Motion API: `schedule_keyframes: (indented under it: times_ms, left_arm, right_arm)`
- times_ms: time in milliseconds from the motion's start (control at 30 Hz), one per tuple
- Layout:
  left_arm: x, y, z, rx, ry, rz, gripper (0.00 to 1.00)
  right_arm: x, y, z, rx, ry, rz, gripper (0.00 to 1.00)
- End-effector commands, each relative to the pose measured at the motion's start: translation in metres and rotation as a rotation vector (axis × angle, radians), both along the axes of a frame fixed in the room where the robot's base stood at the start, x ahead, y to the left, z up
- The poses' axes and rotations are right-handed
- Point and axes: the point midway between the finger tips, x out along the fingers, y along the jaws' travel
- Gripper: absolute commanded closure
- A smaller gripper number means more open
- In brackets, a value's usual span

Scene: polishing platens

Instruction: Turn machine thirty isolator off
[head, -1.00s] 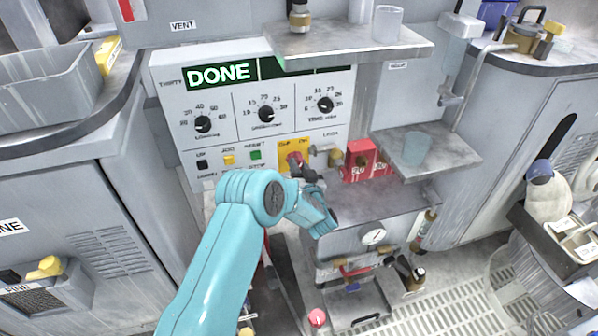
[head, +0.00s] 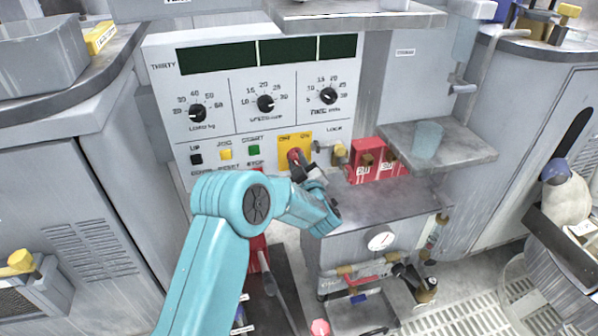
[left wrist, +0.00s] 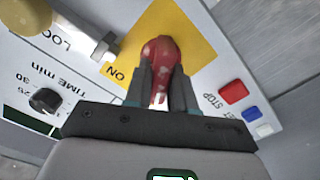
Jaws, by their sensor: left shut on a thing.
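Machine thirty's control panel (head: 222,110) faces me, with the word THIRTY at its upper left and a dark, blank display (head: 215,57). The isolator is a red handle (head: 295,156) on a yellow plate (head: 288,139) marked OFF and ON. My left gripper (head: 302,170) reaches it from below and in front. In the left wrist view the two fingers of my left gripper (left wrist: 160,88) are closed around the red handle (left wrist: 160,50), one on each side. ON shows on the yellow plate (left wrist: 190,28) there; the OFF mark is hidden. My right gripper is in neither view.
A lock knob (head: 338,153) is close to the handle. A metal shelf (head: 350,18) juts out above. A gauge (head: 381,240) and pipes are below.

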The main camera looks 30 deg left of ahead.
Motion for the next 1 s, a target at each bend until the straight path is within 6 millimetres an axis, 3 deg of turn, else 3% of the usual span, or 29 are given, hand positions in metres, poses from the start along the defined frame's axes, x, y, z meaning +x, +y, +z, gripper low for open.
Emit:
schedule_keyframes:
  times_ms: [300, 967, 1000]
  left_arm:
    - [-0.001, 0.000, -0.003, -0.108, -0.125, 0.001, 1.00]
    - [-0.001, 0.001, -0.001, -0.145, -0.169, 0.001, 1.00]
    - [-0.001, 0.001, -0.001, -0.145, -0.169, 0.001, 0.73]
  right_arm:
    - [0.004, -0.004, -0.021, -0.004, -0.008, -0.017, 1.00]
    - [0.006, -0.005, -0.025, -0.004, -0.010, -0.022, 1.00]
    - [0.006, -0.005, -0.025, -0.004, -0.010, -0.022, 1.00]
